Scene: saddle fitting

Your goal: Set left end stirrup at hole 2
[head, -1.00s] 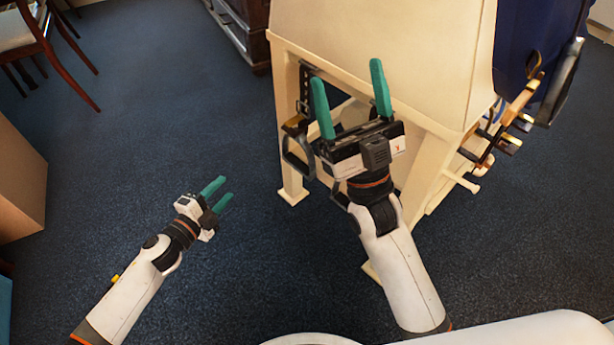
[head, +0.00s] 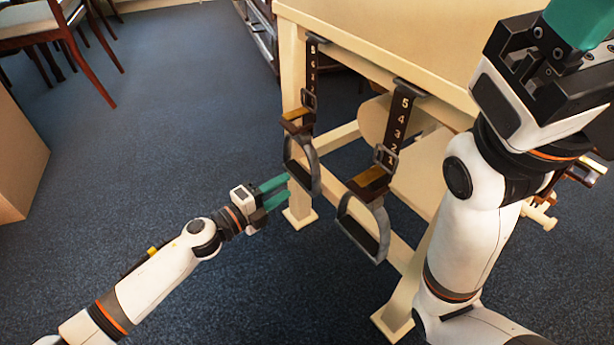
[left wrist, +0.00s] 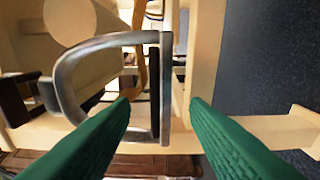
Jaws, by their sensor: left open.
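The left end stirrup (head: 317,178) is a dark metal iron hanging from a numbered black strap (head: 311,65) at the rack's left end. Its buckle (head: 309,98) sits low on the strap; the hole it is at is too small to tell. My left gripper (head: 287,184) is open and points right at the iron's lower part. In the left wrist view the iron (left wrist: 90,44) spans ahead of the fingers, its straight bar (left wrist: 166,75) between the two tips. I cannot tell whether they touch. My right gripper (head: 550,75) is at the upper right, its fingertips cut off.
A second stirrup (head: 380,235) hangs on its own numbered strap (head: 402,115) to the right. The cream rack (head: 440,75) has legs and rails behind both. Blue carpet (head: 130,180) is clear to the left; chairs (head: 75,30) stand farther back.

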